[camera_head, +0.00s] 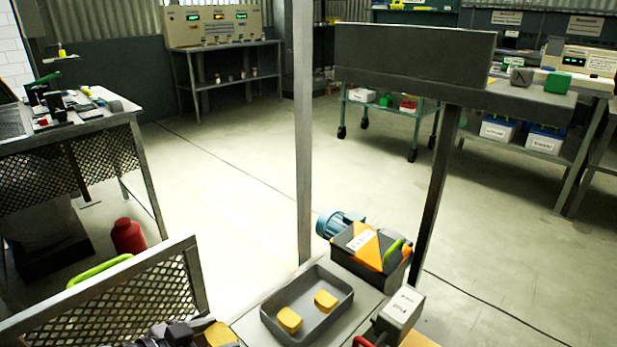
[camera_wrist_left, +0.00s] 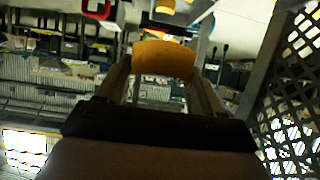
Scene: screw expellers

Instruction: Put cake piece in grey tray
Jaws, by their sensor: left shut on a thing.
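The grey tray (camera_head: 343,308) lies on the stand at the bottom middle of the head view. Two yellow cake pieces, a front one (camera_head: 289,319) and a back one (camera_head: 326,301), lie apart inside it. My left gripper (camera_head: 205,334) is at the bottom edge, left of the tray. It is shut on a third yellow cake piece (camera_head: 222,335), which is partly cut off by the frame. In the left wrist view this held cake piece (camera_wrist_left: 163,59) sits between the two fingers. My right gripper is not in view.
Behind the tray stands a black and orange box (camera_head: 372,246) with a blue motor (camera_head: 340,222). A white-topped box (camera_head: 402,308) is right of the tray. A grey post (camera_head: 303,130) rises behind it. A mesh panel (camera_head: 120,290) is at the left.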

